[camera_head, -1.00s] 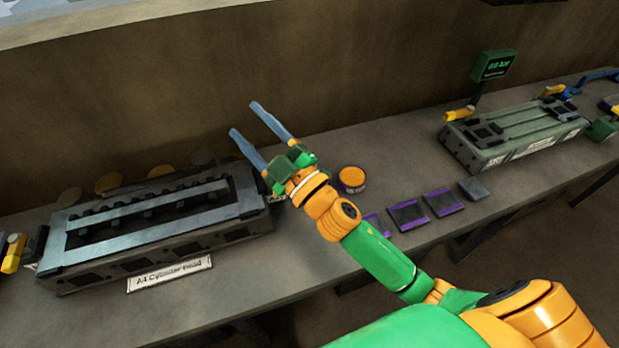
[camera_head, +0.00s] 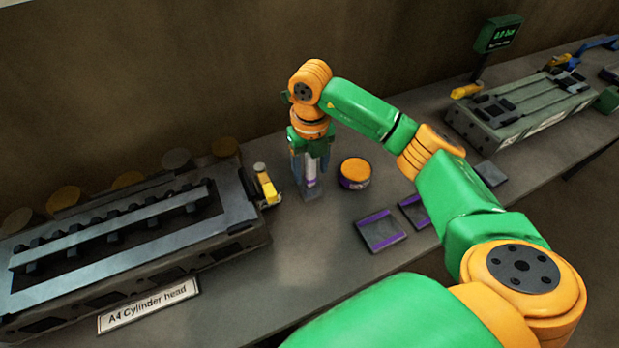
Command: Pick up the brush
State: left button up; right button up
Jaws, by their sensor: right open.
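My right gripper (camera_head: 311,180) points down above the bench, open, with a grey finger on each side of a slim upright thing. That thing, purple and whitish, seems to be the brush (camera_head: 311,182); it stands on or in a small grey base on the bench. The fingers partly hide it, and I cannot tell whether they touch it. My left gripper is not in view.
An orange-topped tin (camera_head: 355,172) stands just right of the gripper. The cylinder head (camera_head: 130,240) and a yellow tool (camera_head: 267,187) are at left. Purple-edged trays (camera_head: 381,231) lie in front. A pressure tester (camera_head: 520,108) stands at right.

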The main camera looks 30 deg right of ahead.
notch_tip(320, 180, down, 2)
jog(key=shift+w+f, duration=0.1)
jog(key=shift+f, duration=0.15)
grip_shut()
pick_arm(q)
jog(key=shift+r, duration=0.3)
pick_arm(e)
jog(key=shift+r, duration=0.1)
pick_arm(q)
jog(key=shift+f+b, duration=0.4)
jog(key=shift+b, duration=0.05)
pick_arm(e)
notch_tip(320, 180, up, 10)
